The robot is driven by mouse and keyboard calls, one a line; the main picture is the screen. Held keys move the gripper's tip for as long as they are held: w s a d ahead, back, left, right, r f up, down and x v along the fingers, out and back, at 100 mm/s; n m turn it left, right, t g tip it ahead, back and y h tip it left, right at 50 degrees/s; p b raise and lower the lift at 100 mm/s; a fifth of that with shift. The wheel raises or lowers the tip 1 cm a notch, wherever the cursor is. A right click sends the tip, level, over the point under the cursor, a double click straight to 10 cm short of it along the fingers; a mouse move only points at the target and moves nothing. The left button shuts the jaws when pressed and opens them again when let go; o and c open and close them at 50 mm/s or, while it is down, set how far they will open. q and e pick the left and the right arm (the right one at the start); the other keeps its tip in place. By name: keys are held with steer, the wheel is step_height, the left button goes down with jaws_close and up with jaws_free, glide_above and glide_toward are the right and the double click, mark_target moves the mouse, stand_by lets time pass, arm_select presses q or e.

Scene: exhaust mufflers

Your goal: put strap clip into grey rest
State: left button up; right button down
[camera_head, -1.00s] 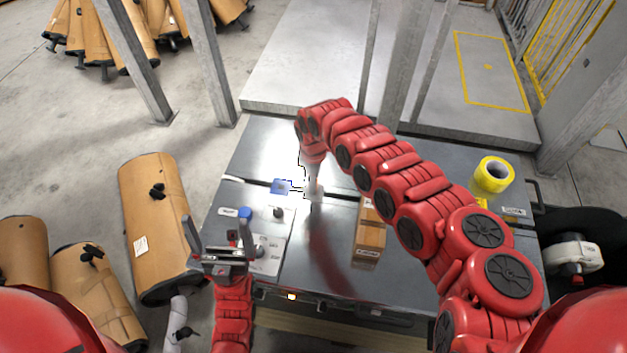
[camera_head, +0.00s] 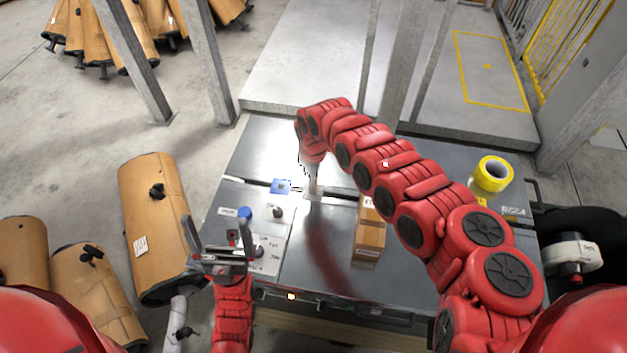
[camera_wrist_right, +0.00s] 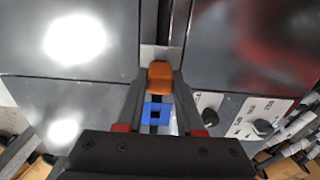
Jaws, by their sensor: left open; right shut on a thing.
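My right gripper (camera_head: 312,188) points down over the middle of the grey table. In the right wrist view its fingers are shut on a small orange piece (camera_wrist_right: 159,76), which looks like the strap clip. A light grey piece (camera_wrist_right: 154,53), which looks like the grey rest, shows just beyond the orange piece; it also shows under the gripper in the head view (camera_head: 315,196). Whether the clip touches the rest I cannot tell. My left gripper (camera_head: 218,236) is open and empty, above the table's left front part.
A blue square piece (camera_head: 281,187) lies left of my right gripper. A labelled panel with knobs (camera_head: 268,246) is near my left gripper. A brown box (camera_head: 369,238) and yellow tape roll (camera_head: 493,174) stand right.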

steer(key=shift+f+b, duration=0.4)
steer(key=shift+f, duration=0.05)
stand_by(0.5)
steer(key=shift+c, duration=2.3)
jaws_free()
steer(key=shift+r, duration=0.1)
step_height(320, 180, up, 17)
steer(key=b, duration=0.1)
steer(key=shift+r+b, duration=0.2)
steer(key=shift+b, duration=0.15)
steer(key=shift+f, duration=0.1)
